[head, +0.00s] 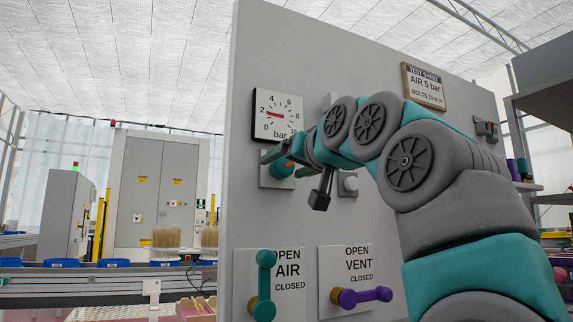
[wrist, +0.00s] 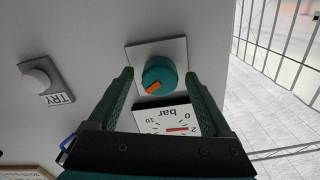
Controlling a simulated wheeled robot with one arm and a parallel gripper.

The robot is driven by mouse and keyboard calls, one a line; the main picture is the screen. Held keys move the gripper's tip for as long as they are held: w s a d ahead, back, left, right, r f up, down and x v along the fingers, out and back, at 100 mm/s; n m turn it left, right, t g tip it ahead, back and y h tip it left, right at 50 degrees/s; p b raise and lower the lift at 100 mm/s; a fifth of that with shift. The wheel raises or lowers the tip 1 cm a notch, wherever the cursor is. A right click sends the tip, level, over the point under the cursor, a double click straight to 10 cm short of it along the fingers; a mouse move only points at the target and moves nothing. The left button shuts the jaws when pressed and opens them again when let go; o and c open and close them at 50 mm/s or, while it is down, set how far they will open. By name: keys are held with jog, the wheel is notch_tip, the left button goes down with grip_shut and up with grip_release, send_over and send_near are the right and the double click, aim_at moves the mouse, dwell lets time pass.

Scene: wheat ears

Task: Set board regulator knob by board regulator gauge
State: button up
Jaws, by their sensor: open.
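The board regulator gauge (head: 278,115) is a white square dial marked 0 to 10 bar, high on the grey board. Its red needle points left, near 2 in the head view. The dial shows upside down and partly cut off in the wrist view (wrist: 168,120). The board regulator knob (wrist: 159,74) is teal with an orange mark, on a white plate just below the gauge; my arm partly hides it in the head view (head: 283,169). My gripper (wrist: 158,75) is open, its green fingers on either side of the knob, with gaps showing. I cannot tell its depth.
A TRY button (wrist: 36,79) sits beside the knob. Below are the teal AIR lever (head: 265,285), upright, and the purple VENT lever (head: 365,296), lying sideways. A sign (head: 423,86) reads AIR 5 bar.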

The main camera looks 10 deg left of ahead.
jog(key=shift+c, duration=0.2)
grip_shut()
dwell(0.3)
jog(key=shift+m, duration=0.3)
jog(key=m, duration=0.4)
jog(key=shift+d+m, duration=0.1)
jog(key=shift+m, duration=0.2)
jog(key=m+p, duration=0.1)
jog(key=m, duration=0.4)
jog(key=m+p, duration=0.3)
jog(key=m, duration=0.2)
jog(key=shift+r+m+p, duration=0.1)
jog(key=shift+m+p, duration=0.2)
jog(key=shift+m, duration=0.1)
jog(key=shift+m+p, duration=1.3)
jog(key=shift+m, duration=0.6)
jog(key=shift+f, duration=0.25)
